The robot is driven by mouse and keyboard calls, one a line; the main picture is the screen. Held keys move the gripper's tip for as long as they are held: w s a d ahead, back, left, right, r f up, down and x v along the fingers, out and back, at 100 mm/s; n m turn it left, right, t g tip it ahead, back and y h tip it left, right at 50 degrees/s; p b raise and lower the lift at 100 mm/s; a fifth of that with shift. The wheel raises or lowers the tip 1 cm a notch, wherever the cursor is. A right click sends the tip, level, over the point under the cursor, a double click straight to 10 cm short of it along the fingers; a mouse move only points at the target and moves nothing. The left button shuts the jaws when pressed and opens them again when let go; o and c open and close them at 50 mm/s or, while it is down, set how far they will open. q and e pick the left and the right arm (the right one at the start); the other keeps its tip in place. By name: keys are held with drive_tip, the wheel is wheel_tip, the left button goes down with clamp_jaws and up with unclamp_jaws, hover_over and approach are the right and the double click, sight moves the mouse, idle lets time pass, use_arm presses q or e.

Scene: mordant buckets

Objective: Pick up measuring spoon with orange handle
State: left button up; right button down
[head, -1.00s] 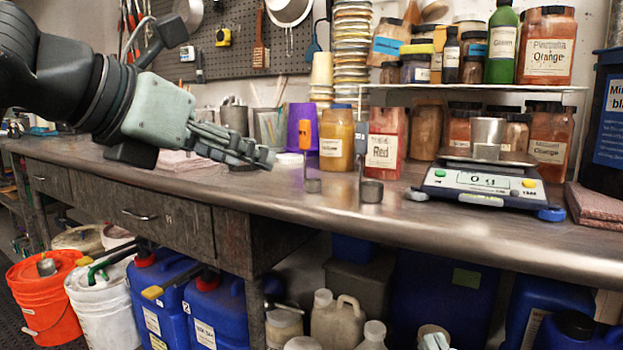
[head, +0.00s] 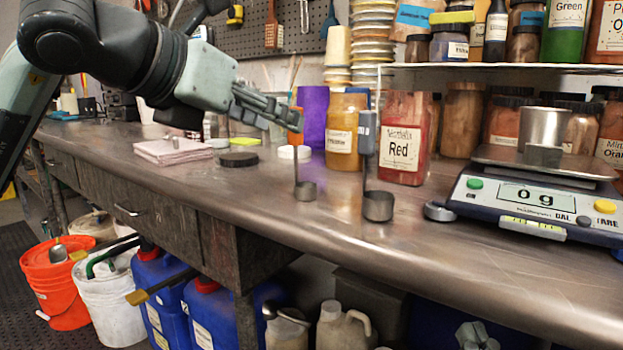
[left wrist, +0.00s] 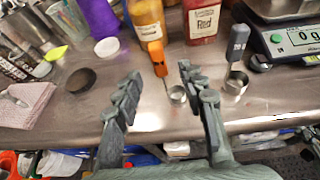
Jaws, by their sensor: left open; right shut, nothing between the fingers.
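The measuring spoon with orange handle (head: 306,191) stands upright on the metal bench, its small cup at the bottom. It also shows in the left wrist view, its orange handle (left wrist: 157,58) raised and its cup (left wrist: 177,95) on the bench. My left gripper (head: 278,113) is open and empty, its fingertips close to the left of the orange handle in the head view. In the left wrist view the handle lies beyond and between the spread fingers (left wrist: 158,84). I cannot tell whether they touch it. My right gripper (head: 477,334) is shut and empty, low at the bottom edge.
A second spoon (head: 378,206) with a blue-grey handle stands just to the right. Behind are the yellow jar (head: 341,140), the Red jar (head: 402,155) and a purple container (head: 313,108). A scale (head: 535,200) stands right. A black lid (head: 239,159) and pink cloths (head: 174,151) lie left.

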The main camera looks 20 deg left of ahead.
sight(296, 146)
use_arm(q)
drive_tip(key=x, duration=0.6)
drive_tip(key=shift+w+f, duration=0.1)
drive_tip(key=shift+c, duration=0.5)
clamp_jaws()
